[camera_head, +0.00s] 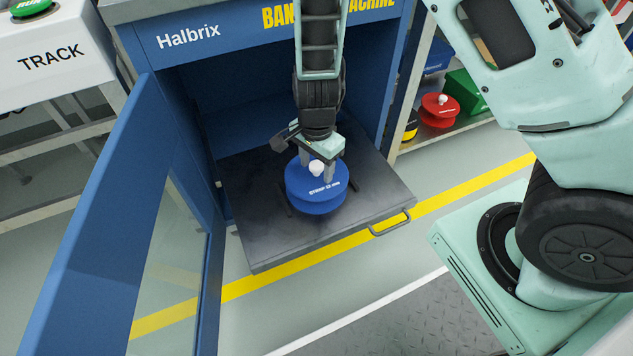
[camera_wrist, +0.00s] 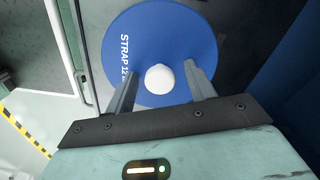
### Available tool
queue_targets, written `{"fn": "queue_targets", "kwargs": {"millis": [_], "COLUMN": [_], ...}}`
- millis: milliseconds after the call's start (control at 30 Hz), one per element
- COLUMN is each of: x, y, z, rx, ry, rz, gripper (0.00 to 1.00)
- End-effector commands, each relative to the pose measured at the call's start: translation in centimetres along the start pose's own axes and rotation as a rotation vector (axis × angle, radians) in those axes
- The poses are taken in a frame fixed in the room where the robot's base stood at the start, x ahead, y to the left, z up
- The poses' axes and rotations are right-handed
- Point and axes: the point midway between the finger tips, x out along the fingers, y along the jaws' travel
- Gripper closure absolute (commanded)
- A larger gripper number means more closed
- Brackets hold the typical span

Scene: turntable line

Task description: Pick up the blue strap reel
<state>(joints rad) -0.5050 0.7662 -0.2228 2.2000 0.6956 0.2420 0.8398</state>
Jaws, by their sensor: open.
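The blue strap reel (camera_head: 313,196) lies flat on the dark pull-out tray (camera_head: 255,245) of the blue Halbrix machine. It is a blue disc with white lettering and a white knob (camera_head: 316,167) on top. My gripper (camera_head: 325,178) is over the reel, pointing down, with its fingers on either side of the knob. In the wrist view the reel (camera_wrist: 145,30) fills the top middle, and the white knob (camera_wrist: 159,78) sits between the two open fingers of my gripper (camera_wrist: 162,88). A gap shows between the knob and each finger.
The machine's blue door (camera_head: 95,215) stands open at the left. A handle (camera_head: 390,224) is on the tray's front edge. A shelf at the right holds a red reel (camera_head: 439,108), a yellow and black reel (camera_head: 411,127) and a green box (camera_head: 466,90). The tray around the reel is clear.

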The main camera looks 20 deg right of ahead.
Motion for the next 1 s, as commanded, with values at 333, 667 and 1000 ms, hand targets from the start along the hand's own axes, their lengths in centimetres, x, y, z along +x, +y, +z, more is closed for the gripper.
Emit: {"fn": "queue_targets", "kwargs": {"millis": [333, 667, 1000], "x": [-0.05, -0.05, -0.05], "y": [0.01, 0.02, 0.02], "z": [0.0, 0.0, 0.0], "rx": [0.0, 0.001, 0.001], "ry": [0.0, 0.0, 0.0], "rz": [0.0, 0.0, 0.0], "gripper": [1.0, 1.0, 1.0]}}
